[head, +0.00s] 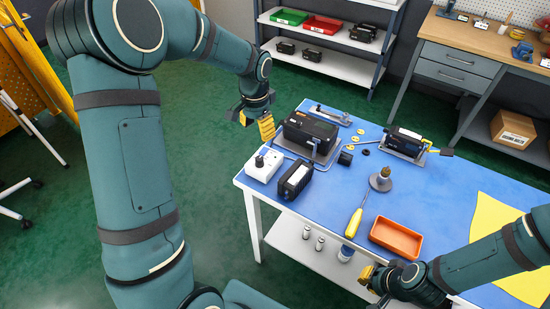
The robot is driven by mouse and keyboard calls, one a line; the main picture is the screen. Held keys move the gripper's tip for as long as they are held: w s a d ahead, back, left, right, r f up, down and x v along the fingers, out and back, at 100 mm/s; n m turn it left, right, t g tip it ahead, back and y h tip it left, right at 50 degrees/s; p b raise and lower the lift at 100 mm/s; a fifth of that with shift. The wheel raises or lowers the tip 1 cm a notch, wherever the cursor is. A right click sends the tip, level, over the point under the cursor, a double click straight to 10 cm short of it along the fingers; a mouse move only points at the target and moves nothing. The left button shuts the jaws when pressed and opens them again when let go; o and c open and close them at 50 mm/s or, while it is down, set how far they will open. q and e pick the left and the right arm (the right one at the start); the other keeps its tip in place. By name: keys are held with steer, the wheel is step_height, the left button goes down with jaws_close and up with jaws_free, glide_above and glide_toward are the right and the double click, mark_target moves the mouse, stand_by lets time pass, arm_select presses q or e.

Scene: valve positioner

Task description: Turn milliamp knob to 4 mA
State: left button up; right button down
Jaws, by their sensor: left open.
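A white box (265,169) sits at the left edge of the blue-topped table, with a small black knob (259,160) on its top. This looks like the milliamp source; its scale marks are too small to read. My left gripper (266,128), with yellow fingertips, is open above and behind the white box, near the table's back left corner, apart from the knob. My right gripper (369,275) is at the table's front edge, partly hidden by its own wrist, and its opening is unclear.
A black device (310,132) on a metal bracket stands behind the white box, and a black box (295,180) stands right beside it. A yellow-handled screwdriver (355,222), an orange tray (396,238) and another black device (405,141) are further right.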

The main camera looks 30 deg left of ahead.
mark_target(259, 158)
arm_select(q)
step_height(259, 158, down, 14)
steer(key=shift+r+b, duration=0.2)
steer(key=shift+b, duration=0.95)
jaws_close()
